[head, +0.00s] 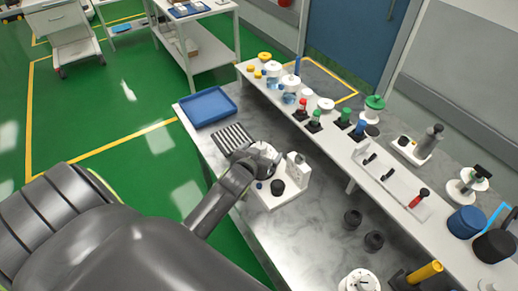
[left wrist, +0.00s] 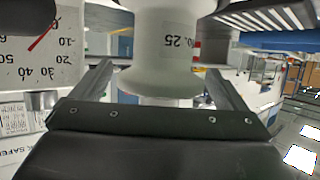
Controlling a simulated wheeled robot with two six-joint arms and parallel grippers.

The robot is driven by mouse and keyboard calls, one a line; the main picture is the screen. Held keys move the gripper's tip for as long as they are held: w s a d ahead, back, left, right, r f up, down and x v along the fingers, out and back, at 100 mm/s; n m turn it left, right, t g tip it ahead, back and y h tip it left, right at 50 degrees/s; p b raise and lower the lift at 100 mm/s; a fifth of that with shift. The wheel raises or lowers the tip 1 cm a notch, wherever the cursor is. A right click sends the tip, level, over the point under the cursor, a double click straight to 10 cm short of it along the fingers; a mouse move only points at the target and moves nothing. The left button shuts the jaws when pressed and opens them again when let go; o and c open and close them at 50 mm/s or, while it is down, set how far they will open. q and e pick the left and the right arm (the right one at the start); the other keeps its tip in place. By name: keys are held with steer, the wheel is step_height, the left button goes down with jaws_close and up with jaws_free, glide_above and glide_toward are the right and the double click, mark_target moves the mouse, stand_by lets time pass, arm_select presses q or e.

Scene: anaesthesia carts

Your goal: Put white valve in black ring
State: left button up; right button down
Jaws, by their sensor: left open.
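My left gripper (head: 264,160) is over the worktop, at the back of a small white stand. In the left wrist view its two fingers (left wrist: 165,80) are apart, on either side of a white, waisted round body (left wrist: 165,45) marked with "25". This may be the white valve; the fingers do not clearly press on it. In the head view my gripper and arm partly hide it. Which is the black ring I cannot tell. My right gripper is not in view.
The white stand (head: 266,198) carries a black knob. A gauge face (left wrist: 35,45) is close at left in the left wrist view. A blue tray (head: 208,106) lies at the far left. A raised shelf with bottles and valves runs along the right. Marble worktop between is partly clear.

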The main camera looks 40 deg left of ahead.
arm_select(q)
steer(key=b+v, duration=0.2)
steer(key=v, duration=1)
steer(key=shift+r, duration=0.25)
